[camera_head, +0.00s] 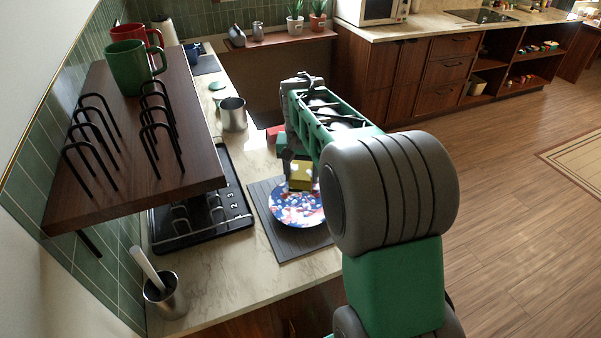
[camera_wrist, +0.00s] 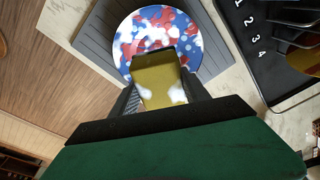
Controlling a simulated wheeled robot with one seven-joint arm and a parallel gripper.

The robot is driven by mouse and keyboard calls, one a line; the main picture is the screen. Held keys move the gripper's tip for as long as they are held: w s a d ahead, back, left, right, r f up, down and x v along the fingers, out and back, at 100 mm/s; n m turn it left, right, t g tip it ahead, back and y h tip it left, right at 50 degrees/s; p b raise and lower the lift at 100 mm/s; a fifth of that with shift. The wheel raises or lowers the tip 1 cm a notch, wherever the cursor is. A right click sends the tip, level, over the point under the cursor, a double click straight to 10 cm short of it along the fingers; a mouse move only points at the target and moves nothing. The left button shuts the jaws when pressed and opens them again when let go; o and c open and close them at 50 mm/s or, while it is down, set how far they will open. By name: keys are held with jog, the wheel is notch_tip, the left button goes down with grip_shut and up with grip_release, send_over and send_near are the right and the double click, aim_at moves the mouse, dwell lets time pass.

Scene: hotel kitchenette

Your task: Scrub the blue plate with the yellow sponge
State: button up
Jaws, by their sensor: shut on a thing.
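A blue plate (camera_head: 292,213) with red and white blotches lies on a dark grey mat (camera_head: 270,227) on the counter. In the wrist view the plate (camera_wrist: 128,39) is partly covered by the yellow sponge (camera_wrist: 157,75). My gripper (camera_head: 301,167) is shut on the sponge, with a finger on each side of it, over the far part of the plate. White foam-like patches show on the sponge and near my gripper (camera_wrist: 160,96). I cannot tell whether the sponge touches the plate.
A black dish rack (camera_head: 240,222) stands left of the mat. A dark wooden shelf (camera_head: 190,172) with green and red mugs (camera_head: 128,68) overhangs the counter. A metal cup (camera_head: 233,115) stands behind the mat. A metal pot with a white-handled brush (camera_head: 166,300) stands at the near left.

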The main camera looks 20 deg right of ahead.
aim_at(301, 205)
jog(key=shift+f+b, duration=2.7)
jog(key=shift+f, duration=1.35)
jog(key=shift+s+f+b, duration=0.1)
jog(key=shift+f+b, duration=0.45)
jog(key=shift+f, duration=0.35)
jog(key=shift+a, duration=0.1)
